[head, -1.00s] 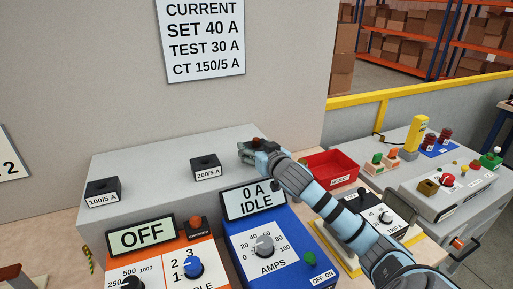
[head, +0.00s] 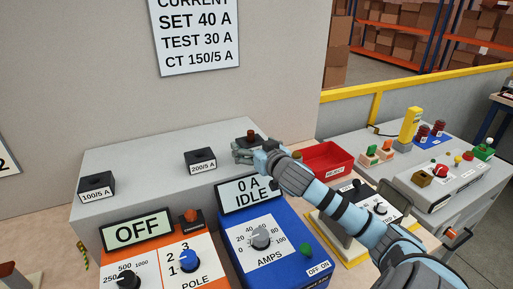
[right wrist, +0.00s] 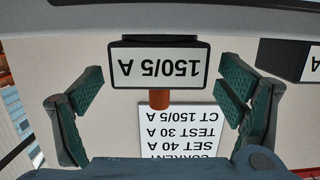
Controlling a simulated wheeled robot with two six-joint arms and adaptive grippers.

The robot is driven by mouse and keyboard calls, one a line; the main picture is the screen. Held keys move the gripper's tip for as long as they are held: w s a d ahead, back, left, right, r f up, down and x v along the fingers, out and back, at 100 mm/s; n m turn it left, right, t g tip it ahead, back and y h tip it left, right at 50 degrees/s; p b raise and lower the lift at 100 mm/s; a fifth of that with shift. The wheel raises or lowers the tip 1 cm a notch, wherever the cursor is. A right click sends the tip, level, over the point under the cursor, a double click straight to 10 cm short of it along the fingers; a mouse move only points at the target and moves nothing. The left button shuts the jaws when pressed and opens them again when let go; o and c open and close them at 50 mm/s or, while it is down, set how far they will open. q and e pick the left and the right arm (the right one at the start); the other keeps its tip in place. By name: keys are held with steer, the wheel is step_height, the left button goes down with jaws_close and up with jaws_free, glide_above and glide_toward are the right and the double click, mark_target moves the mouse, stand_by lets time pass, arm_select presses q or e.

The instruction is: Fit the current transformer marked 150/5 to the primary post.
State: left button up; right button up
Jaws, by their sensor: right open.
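The current transformer marked 150/5 A (right wrist: 160,67) is a black block with a white label, shown upside down in the right wrist view. A copper-brown stub (right wrist: 159,99) sticks out beyond its top; it also shows in the head view (head: 251,134). I cannot tell whether this stub is the primary post. My right gripper (right wrist: 166,92) is open, with its green-padded fingers apart on either side of the block and stub. In the head view my right gripper (head: 244,151) hides most of the block, at the right end of the grey box. My left gripper is not in view.
Blocks marked 200/5 A (head: 200,159) and 100/5 A (head: 97,186) stand on the grey box (head: 150,161) to the left. A red tray (head: 328,158) lies to the right. Orange (head: 166,262) and blue (head: 276,250) instruments stand in front.

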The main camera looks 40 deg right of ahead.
mark_target(256, 146)
steer(key=v, duration=0.5)
steer(key=shift+s, duration=0.2)
steer(key=shift+w, duration=0.1)
steer(key=shift+w, duration=0.1)
